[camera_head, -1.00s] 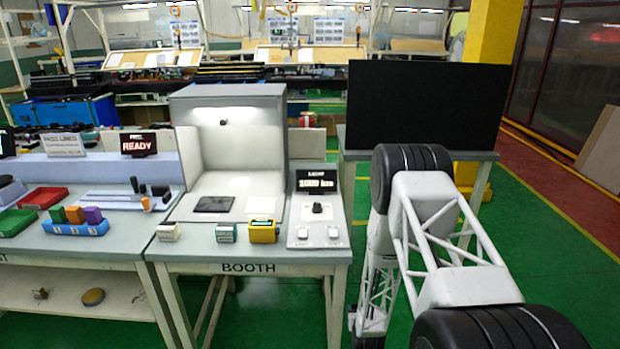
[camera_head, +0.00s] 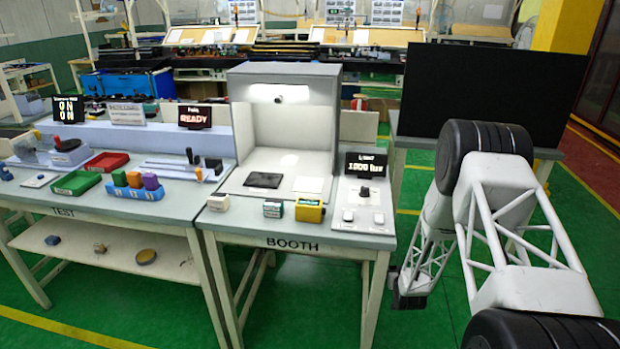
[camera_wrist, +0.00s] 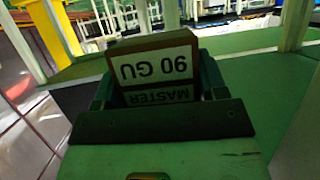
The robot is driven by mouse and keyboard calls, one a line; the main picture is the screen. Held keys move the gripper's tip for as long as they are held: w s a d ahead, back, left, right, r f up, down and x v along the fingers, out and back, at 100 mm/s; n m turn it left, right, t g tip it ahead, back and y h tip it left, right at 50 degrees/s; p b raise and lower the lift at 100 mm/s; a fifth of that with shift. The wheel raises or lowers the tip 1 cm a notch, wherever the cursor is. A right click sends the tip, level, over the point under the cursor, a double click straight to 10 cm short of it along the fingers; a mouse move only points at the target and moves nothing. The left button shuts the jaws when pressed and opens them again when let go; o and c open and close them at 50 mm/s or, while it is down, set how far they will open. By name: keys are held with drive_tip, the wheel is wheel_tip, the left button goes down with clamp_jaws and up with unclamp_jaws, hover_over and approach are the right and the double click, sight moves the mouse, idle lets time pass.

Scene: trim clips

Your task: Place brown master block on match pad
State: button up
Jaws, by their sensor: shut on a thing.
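In the wrist view, my gripper (camera_wrist: 158,88) is shut on a brown-edged block (camera_wrist: 155,45). Its white face reads "90 GU" and "MASTER" upside down, and its lower part is hidden between the fingers. In the head view, the booth floor holds a dark flat pad (camera_head: 263,180) and a pale flat pad (camera_head: 308,184) beside it. I cannot tell from labels which is the match pad.
Along the booth table's front edge stand a white-faced block (camera_head: 219,203), a green-edged block (camera_head: 272,209) and a yellow block (camera_head: 309,210). A knob panel (camera_head: 364,205) is to their right. The booth (camera_head: 284,110) has side walls and a roof, with an open front.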

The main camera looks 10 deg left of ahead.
drive_tip(key=w+d+r+n+g+y, duration=0.2)
drive_tip(key=w+r+n+y, duration=0.3)
drive_tip(key=w+r, duration=0.95)
drive_tip(key=w+d+r+n+g+y, duration=0.1)
drive_tip(key=w+r+n+g+y, duration=0.25)
drive_tip(key=w+r, duration=1.1)
drive_tip(key=w+a+r+n+g+y, duration=0.1)
drive_tip(key=a+r+n+g, duration=0.3)
drive_tip(key=a, duration=0.4)
drive_tip(key=w+a+r+n+g+y, duration=0.2)
drive_tip(key=w+a+r+n+g, duration=0.2)
drive_tip(key=a+r, duration=0.2)
drive_tip(key=shift+w+a+r, duration=0.15)
drive_tip(key=shift+a, duration=1.15)
drive_tip(key=shift+f, duration=3.15)
drive_tip(key=shift+f+y, duration=0.25)
drive_tip(key=shift+f, duration=1.6)
